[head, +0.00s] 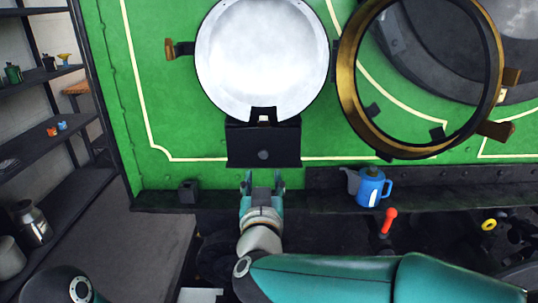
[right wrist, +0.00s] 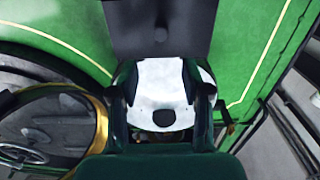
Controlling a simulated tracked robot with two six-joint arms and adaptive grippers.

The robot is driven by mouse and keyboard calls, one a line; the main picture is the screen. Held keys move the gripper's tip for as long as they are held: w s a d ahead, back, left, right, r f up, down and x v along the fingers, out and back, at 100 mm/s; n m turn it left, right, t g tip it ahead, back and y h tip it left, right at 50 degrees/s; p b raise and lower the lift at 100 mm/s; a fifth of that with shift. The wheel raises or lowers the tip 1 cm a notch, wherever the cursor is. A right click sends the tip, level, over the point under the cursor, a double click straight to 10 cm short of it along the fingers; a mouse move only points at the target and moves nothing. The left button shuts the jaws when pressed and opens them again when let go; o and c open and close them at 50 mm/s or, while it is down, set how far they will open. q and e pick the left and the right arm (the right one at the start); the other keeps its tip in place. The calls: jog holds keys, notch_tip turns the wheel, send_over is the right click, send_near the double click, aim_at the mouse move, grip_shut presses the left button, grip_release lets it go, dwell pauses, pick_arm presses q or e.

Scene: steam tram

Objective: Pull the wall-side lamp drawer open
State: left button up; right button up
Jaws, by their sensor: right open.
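The black lamp drawer box (head: 240,147) sits on the green wall just under the round white lamp (head: 262,55). A small round knob (head: 263,155) shows on its front. The drawer looks shut, its front flush with the box. My right gripper (head: 263,177) is open and empty, fingers pointing up, just below the box in the head view. In the right wrist view, a dark block (right wrist: 160,25), seemingly the drawer box, lies beyond the fingers (right wrist: 165,92). I cannot tell whether they touch it. My left gripper is not in view.
A brass-rimmed lamp ring (head: 350,85) stands open at the right. A blue jug (head: 370,187) stands on the dark ledge (head: 325,201), above a red-knobbed lever (head: 389,220). Shelves (head: 45,140) stand at far left.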

aim_at(264, 155)
jog(key=w+p, duration=0.2)
jog(key=w, duration=0.7)
jog(key=shift+w, duration=0.35)
grip_shut()
